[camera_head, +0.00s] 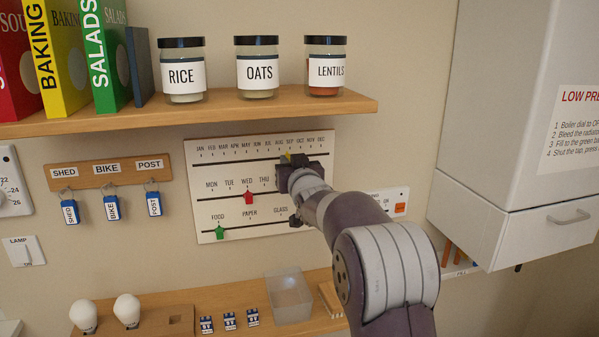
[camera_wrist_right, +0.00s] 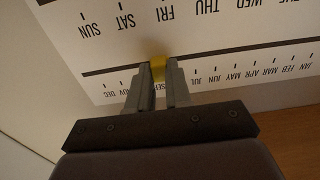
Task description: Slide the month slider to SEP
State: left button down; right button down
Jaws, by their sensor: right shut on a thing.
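The white slider board (camera_head: 205,175) is on the wall, with month, day and bin rows. The month slider is a yellow tab (camera_head: 285,158) on the top track, just below the SEP label (camera_head: 290,141). My right gripper (camera_wrist_right: 158,88) is shut on the yellow month slider (camera_wrist_right: 158,66). In the right wrist view the board is upside down, and a SEP label shows between the fingers. The fingers hide some neighbouring labels, so exact alignment is hard to tell. My left gripper is not in view.
The red day slider (camera_head: 249,197) is at WED and the green bin slider (camera_head: 220,232) at FOOD. A shelf (camera_head: 230,112) with jars and books is above. A key rack (camera_head: 110,172) hangs left; a white boiler (camera_head: 525,120) stands right. A lower shelf (camera_head: 180,312) holds small items.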

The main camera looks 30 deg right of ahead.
jog(key=shift+d, duration=0.25)
jog(key=c, duration=1)
grip_release()
jog(key=shift+s+d, duration=0.2)
jog(key=shift+d, duration=0.15)
jog(key=shift+c, duration=0.2)
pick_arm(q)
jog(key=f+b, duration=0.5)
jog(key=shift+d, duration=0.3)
pick_arm(e)
jog(key=v, duration=1.2)
jog(key=shift+s+a, duration=0.3)
jog(key=shift+a, duration=0.05)
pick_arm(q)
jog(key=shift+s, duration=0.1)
